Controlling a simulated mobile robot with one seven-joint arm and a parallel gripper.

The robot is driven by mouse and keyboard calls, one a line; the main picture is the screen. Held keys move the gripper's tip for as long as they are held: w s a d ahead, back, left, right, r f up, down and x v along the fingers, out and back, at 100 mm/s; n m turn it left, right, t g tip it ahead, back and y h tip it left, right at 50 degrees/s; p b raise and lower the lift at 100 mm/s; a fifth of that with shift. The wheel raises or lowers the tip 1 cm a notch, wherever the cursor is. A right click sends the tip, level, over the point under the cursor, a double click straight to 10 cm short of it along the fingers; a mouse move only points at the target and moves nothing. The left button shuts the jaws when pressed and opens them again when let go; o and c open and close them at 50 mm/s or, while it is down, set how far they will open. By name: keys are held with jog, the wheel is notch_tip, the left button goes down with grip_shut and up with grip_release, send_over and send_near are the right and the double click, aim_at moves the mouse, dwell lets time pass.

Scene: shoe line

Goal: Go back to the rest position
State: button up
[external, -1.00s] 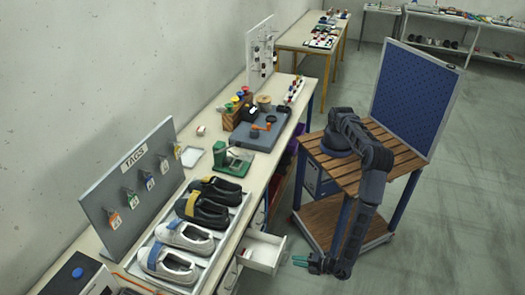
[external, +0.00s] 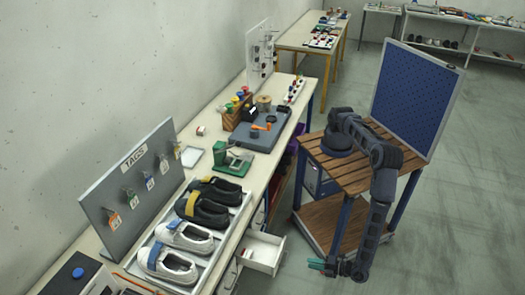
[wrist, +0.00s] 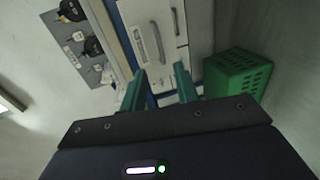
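My gripper (external: 318,266) hangs low in front of the workbench, to the right of an open drawer (external: 262,252). In the wrist view the two green fingers of my gripper (wrist: 158,88) stand apart with nothing between them. My arm reaches down from the wooden-topped cart on the right. The gripper touches nothing that I can see.
The workbench (external: 205,172) carries a tray with black shoes (external: 205,208) and white shoes (external: 185,238), and a TAGS board (external: 130,185). A green crate (wrist: 238,75) and white drawer fronts (wrist: 152,40) show in the wrist view. The floor right of my arm is clear.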

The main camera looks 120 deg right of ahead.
jog(key=w+d+r+m+g+y, duration=0.15)
jog(key=w+d+r+g, duration=0.25)
jog(key=d+r, duration=0.9)
jog(key=w+d+r+m+g+y, duration=0.1)
jog(key=w+d+r+m+g, duration=0.25)
jog(key=d+r, duration=0.85)
jog(key=s+d+r+m+g+y, duration=0.15)
jog(key=s+d+r, duration=0.25)
jog(key=d+r, duration=0.45)
jog(key=s+d+r+g+y, duration=0.1)
jog(key=s+d+r+y, duration=0.15)
jog(key=d+r, duration=0.55)
jog(key=s+d+r+t+y, duration=0.1)
jog(key=s+d, duration=0.3)
jog(key=s, duration=0.5)
jog(key=s+d+r+m+t+y, duration=0.1)
jog(key=s+d+r, duration=0.3)
jog(key=s, duration=0.4)
jog(key=s+d+r+m+t+y, duration=0.1)
jog(key=s+d+r+y, duration=0.1)
jog(key=s+d, duration=0.4)
jog(key=s+r, duration=0.1)
jog(key=s, duration=0.2)
jog(key=shift+s+d+t, duration=0.15)
jog(key=shift+s+t, duration=0.15)
jog(key=shift+s, duration=0.05)
